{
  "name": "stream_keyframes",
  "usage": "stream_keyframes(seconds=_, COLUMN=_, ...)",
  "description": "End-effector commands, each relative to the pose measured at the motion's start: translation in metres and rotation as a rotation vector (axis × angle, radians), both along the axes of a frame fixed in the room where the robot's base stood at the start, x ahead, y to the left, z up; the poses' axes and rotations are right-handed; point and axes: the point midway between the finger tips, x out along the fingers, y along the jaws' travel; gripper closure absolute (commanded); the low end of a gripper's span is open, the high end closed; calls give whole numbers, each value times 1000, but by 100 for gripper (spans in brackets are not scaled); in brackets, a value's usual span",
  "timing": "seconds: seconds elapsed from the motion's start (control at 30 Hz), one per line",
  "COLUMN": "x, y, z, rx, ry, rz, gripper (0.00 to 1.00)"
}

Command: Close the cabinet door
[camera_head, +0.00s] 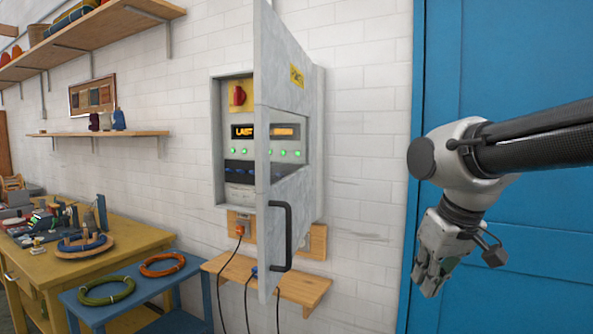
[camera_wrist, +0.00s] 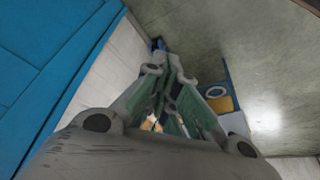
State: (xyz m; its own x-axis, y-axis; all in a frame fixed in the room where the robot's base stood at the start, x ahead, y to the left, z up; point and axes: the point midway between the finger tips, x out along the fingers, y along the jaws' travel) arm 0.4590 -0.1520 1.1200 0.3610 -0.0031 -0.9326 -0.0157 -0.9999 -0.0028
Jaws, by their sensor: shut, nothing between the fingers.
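The grey cabinet door (camera_head: 288,60) stands open in the head view, swung out from the wall toward me. It has a window, a yellow label and a black handle (camera_head: 281,236) low on its front. The cabinet (camera_head: 217,150) behind it shows a red switch, a lit display and green lights; the door hides part of its inside. My gripper (camera_head: 428,285) is to the right of the door, apart from it, pointing down. In the wrist view my gripper (camera_wrist: 168,62) is shut and empty, its fingers together. The door cannot be made out in the wrist view.
A wooden shelf (camera_head: 300,285) with cables sits below the cabinet. A blue bench (camera_head: 100,312) with green and orange coils and a yellow table (camera_head: 50,265) stand at left. A blue door (camera_head: 520,60) is behind my arm. Open space lies between my gripper and the cabinet door.

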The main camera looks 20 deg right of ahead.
Motion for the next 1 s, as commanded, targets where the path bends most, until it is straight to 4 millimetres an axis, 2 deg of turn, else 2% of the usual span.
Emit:
stream_keyframes(seconds=0.07, x=1, y=-6, z=-10, rx=2, ry=49, rz=-30, gripper=100)
stream_keyframes(seconds=0.13, x=11, y=-14, z=-13, rx=7, ry=94, rz=-67, gripper=100)
stream_keyframes(seconds=0.3, x=63, y=-20, z=-5, rx=170, ry=222, rz=-269, gripper=100)
stream_keyframes(seconds=0.47, x=114, y=-10, z=7, rx=434, ry=383, rz=-597, gripper=100)
stream_keyframes(seconds=0.57, x=146, y=3, z=23, rx=605, ry=505, rz=-807, gripper=100)
stream_keyframes(seconds=0.63, x=165, y=16, z=39, rx=716, ry=601, rz=-941, gripper=100)
stream_keyframes(seconds=0.7, x=175, y=30, z=59, rx=792, ry=684, rz=-1035, gripper=100)
stream_keyframes(seconds=0.8, x=176, y=48, z=87, rx=858, ry=780, rz=-1136, gripper=100)
stream_keyframes(seconds=0.87, x=172, y=55, z=94, rx=872, ry=838, rz=-1191, gripper=100)
stream_keyframes(seconds=1.0, x=164, y=60, z=96, rx=861, ry=912, rz=-1287, gripper=100)
